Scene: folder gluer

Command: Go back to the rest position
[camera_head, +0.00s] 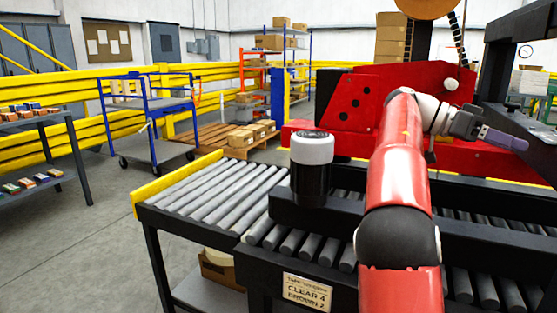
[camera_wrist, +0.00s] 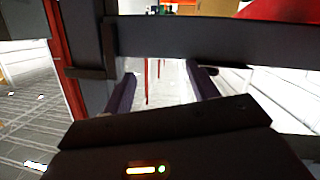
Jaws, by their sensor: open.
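My gripper (camera_head: 502,138) is at the right in the head view, at the end of my red arm, held above the dark rails of the machine and pointing right. In the wrist view its two purple-grey fingers (camera_wrist: 162,88) stand apart with a gap between them. Nothing shows between the fingers. A dark bar of the machine crosses the wrist view beyond the fingertips; whether they touch it I cannot tell.
A roller conveyor (camera_head: 215,190) with a yellow end guard lies left of my arm. A black cylinder with a grey top (camera_head: 311,165) stands by it. The red machine (camera_head: 350,105) is behind. A blue cart (camera_head: 150,120) and open floor are at the left.

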